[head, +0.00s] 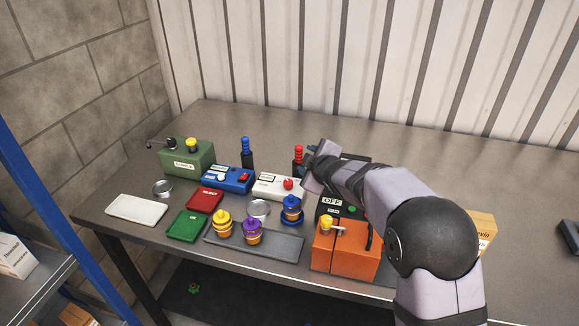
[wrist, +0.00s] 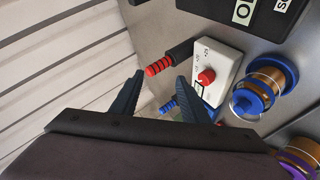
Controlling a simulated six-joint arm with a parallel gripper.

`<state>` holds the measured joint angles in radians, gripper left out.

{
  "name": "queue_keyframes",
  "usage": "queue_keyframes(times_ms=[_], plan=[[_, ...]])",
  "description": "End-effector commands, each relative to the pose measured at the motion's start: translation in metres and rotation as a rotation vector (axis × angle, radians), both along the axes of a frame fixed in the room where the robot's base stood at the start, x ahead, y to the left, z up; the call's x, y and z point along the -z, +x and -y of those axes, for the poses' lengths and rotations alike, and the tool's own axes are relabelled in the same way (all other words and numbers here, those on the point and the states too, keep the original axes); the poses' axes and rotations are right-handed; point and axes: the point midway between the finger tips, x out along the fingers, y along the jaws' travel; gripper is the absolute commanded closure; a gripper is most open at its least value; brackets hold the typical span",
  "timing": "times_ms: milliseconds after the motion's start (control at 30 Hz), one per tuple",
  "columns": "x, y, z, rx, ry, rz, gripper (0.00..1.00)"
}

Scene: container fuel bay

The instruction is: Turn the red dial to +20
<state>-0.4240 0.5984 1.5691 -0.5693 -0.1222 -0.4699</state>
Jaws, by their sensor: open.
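The red dial (head: 288,184) is a round knob on a white box (head: 266,185) in the middle of the table. In the wrist view the dial (wrist: 206,77) sits on the white box (wrist: 229,66), just right of the right fingertip. Small scale marks show beside it, but its setting is too small to read. My gripper (wrist: 160,77) is open, with nothing held. In the head view my gripper (head: 309,157) is above and behind the white box, apart from the dial and partly hidden by my wrist.
A red-ribbed handle (wrist: 160,67) shows between the fingertips; its depth is unclear. A blue-ribbed handle (head: 246,147) and blue box (head: 228,180) stand left of the white box. A blue-topped stack (head: 291,210) stands in front. An orange box (head: 345,248) is at front right.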

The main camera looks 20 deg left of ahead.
Motion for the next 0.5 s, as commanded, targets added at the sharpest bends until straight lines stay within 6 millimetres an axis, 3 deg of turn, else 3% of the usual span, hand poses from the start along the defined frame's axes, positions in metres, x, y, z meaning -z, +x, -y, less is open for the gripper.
queue_keyframes(times_ms=[33, 200, 500], plan=[[-0.005, -0.008, -0.005, 0.090, 0.101, -0.107, 0.59], [0.012, -0.034, -0.015, 0.373, 0.383, -0.409, 0.59], [0.027, -0.059, -0.025, 0.592, 0.574, -0.621, 0.59]])
